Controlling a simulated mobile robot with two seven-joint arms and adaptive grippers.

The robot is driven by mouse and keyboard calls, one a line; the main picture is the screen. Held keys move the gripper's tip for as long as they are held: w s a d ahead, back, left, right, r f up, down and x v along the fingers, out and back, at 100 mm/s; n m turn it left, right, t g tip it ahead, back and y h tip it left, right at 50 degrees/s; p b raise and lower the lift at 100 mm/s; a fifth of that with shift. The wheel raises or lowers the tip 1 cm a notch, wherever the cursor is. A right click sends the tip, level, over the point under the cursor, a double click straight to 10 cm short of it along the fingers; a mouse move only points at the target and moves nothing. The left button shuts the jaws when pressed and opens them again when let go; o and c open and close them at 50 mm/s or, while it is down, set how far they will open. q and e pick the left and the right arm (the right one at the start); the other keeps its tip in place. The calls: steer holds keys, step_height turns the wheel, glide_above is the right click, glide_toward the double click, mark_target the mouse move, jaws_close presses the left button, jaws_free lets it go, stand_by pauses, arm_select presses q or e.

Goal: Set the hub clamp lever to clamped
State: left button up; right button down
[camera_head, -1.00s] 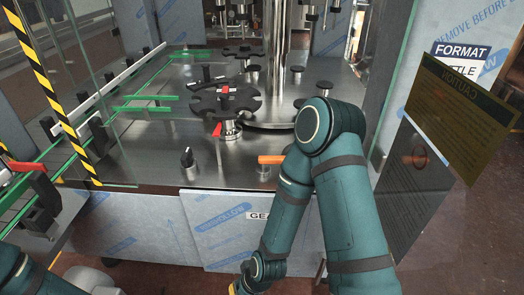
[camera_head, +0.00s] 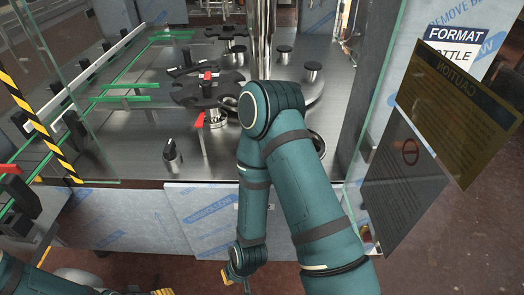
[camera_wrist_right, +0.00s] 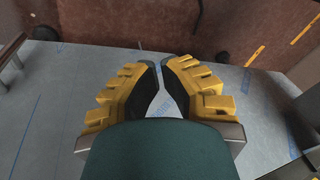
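A red lever (camera_head: 199,120) sticks out beside the silver hub post (camera_head: 215,117) under the black star wheel (camera_head: 206,90). I take it to be the hub clamp lever; its setting cannot be read. A second red piece (camera_head: 207,76) sits on top of the wheel. My right gripper (camera_head: 232,275) hangs low in front of the machine's front panel, well below the lever. In the right wrist view, its yellow fingers (camera_wrist_right: 160,63) are empty, with a narrow gap between the tips. My left gripper is mostly cut off at the bottom left, with only yellow parts showing.
A black knob (camera_head: 172,153) stands on the steel deck (camera_head: 110,140), left of my right arm. Green guide rails (camera_head: 125,98) run at the left. A glass panel with a caution sign (camera_head: 460,110) stands at the right. My right arm covers the deck's front middle.

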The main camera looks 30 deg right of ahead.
steer(key=d+r+n+t+h+p, duration=0.2)
steer(key=d+r+n+h+p, duration=0.15)
steer(key=d, duration=0.25)
steer(key=d+r+n+t+h+p, duration=0.2)
steer(key=d+r+h, duration=0.1)
steer(key=d+h, duration=0.2)
arm_select(q)
step_height(320, 180, up, 10)
steer(key=p, duration=0.3)
steer(key=shift+w+a+r, duration=0.15)
steer(key=shift+w+a, duration=0.1)
arm_select(e)
steer(key=w+d+r+n+t+h, duration=0.1)
steer(key=w+r+n+t, duration=0.2)
steer(key=r, duration=0.5)
steer(key=w+d+r+n+t+h, duration=0.1)
steer(key=w+r+n+t, duration=0.2)
steer(key=r+n+t, duration=0.2)
step_height(320, 180, up, 4)
steer(key=shift+w+d+f+t, duration=0.25)
steer(key=shift+w+d+t, duration=0.05)
steer(key=shift+t, duration=0.4)
steer(key=shift+h, duration=0.25)
